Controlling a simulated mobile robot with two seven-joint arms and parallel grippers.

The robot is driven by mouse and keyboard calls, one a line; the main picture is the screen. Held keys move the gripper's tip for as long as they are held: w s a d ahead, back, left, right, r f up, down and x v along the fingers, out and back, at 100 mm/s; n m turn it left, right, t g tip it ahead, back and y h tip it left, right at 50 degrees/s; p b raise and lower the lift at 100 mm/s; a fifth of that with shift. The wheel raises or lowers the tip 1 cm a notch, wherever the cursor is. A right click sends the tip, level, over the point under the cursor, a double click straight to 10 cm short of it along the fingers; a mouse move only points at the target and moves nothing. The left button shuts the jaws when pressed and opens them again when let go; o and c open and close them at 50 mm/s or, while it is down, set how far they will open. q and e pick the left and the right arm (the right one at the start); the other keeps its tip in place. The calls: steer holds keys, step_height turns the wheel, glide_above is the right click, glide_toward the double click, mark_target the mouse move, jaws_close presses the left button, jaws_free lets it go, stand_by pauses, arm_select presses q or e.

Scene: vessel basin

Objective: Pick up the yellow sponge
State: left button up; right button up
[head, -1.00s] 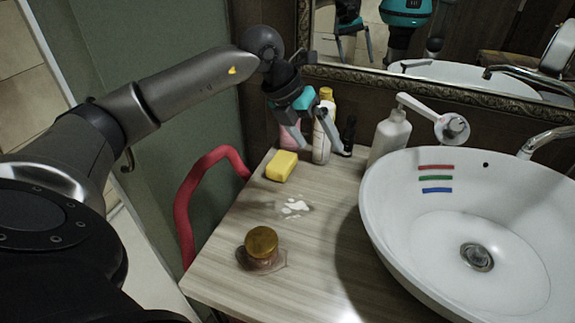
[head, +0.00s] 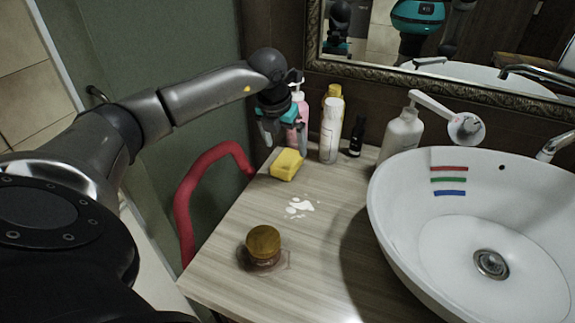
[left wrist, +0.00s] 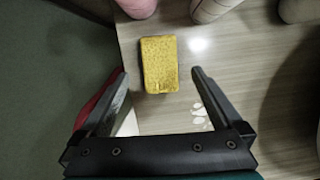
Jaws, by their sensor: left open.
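The yellow sponge (head: 287,164) lies flat on the wooden counter near its back left edge. In the left wrist view the sponge (left wrist: 159,65) is upright in the picture, just beyond and between the fingertips. My left gripper (head: 284,138) hangs above the sponge in the head view, fingers pointing down. In the left wrist view the left gripper (left wrist: 160,75) is open, one finger on each side, with nothing between them touching. My right gripper is not in view.
Bottles stand behind the sponge: a pink one (head: 298,118), a white one (head: 330,132), a small black one (head: 357,138) and a soap dispenser (head: 401,133). A white basin (head: 400,230) is at right. A brown jar (head: 263,243) and white spill (head: 299,207) lie in front.

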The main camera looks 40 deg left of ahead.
mark_target(287, 159)
arm_select(q)
steer(key=b+x, duration=0.1)
steer(key=x, duration=0.3)
steer(key=shift+s+f, duration=0.1)
steer(key=shift+f, duration=0.5)
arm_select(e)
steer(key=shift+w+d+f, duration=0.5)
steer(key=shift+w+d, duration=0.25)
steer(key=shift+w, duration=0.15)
arm_select(q)
steer(key=shift+f, duration=0.2)
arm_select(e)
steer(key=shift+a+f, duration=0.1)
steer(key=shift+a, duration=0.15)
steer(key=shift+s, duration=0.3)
